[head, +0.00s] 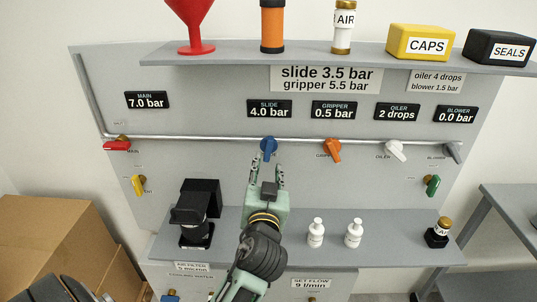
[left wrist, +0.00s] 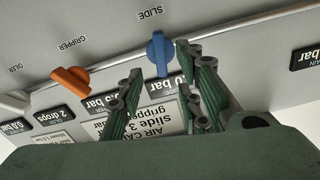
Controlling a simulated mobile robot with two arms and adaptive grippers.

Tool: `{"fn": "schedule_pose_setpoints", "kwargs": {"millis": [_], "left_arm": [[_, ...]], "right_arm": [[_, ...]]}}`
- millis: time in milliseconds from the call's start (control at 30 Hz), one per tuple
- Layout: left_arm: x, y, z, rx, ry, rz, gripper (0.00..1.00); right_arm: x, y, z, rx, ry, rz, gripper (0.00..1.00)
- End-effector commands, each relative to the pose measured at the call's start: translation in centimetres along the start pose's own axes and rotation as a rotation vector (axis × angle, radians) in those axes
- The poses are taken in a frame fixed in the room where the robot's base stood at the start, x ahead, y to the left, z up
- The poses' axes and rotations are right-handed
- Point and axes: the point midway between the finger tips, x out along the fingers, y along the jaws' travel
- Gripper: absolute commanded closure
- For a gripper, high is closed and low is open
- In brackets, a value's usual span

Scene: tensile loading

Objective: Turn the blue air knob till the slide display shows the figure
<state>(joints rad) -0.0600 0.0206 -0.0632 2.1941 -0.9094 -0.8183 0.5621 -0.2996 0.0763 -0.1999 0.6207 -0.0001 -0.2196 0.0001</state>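The blue air knob (head: 268,148) sits on the pipe below the slide display (head: 269,109), which reads 4.0 bar. The sign (head: 326,78) above says slide 3.5 bar and gripper 5.5 bar. My left gripper (head: 267,165) is open just below the knob, its fingers pointing up at the panel. In the left wrist view the blue knob (left wrist: 160,54) shows between the spread fingertips, nearer one finger; contact cannot be told. My right gripper is not in view.
The orange gripper knob (head: 333,150), white oiler knob (head: 396,150) and grey blower knob (head: 453,152) are to the right. A red main handle (head: 117,146) is at left. Two white bottles (head: 316,233) and a black device (head: 196,213) stand on the lower shelf (head: 275,240).

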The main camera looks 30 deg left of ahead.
Motion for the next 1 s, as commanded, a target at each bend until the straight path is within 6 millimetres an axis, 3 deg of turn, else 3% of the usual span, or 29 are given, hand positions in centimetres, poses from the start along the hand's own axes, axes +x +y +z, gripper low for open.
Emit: {"fn": "schedule_pose_setpoints", "kwargs": {"millis": [500, 867, 1000], "left_arm": [[7.0, -0.1, -0.3, 0.003, 0.007, -0.001, 0.67], [7.7, 0.0, -0.2, 0.002, 0.005, -0.001, 0.67], [7.7, 0.0, -0.2, 0.002, 0.005, -0.001, 0.78]], "right_arm": [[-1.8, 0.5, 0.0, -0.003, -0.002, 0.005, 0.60], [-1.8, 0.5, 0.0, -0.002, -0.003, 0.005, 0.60], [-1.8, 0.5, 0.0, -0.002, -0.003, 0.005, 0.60]]}}
